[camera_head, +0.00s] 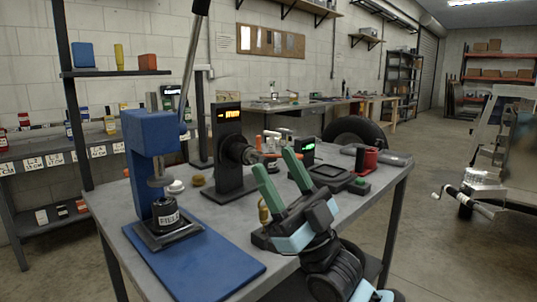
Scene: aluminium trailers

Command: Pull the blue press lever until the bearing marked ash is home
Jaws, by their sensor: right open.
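The blue press (141,150) stands on a blue base plate (205,262) at the left of the table. Its lever (190,65) is a steel rod with a black grip, rising steeply and leaning slightly right, its top cut by the picture's edge. Under the ram (157,168) sits a dark round part (167,213) with a white label that seems to read "FIELD"; I see no label reading "ash". My right gripper (275,160) is open with two green fingers pointing up and left, right of the press and apart from the lever. My left gripper is out of view.
A black machine (228,150) with an orange display stands between press and gripper. A green-lit box (307,150), a black tray (336,176) and a red cylinder (366,160) sit on the table (110,207) to the right. Shelves stand behind left.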

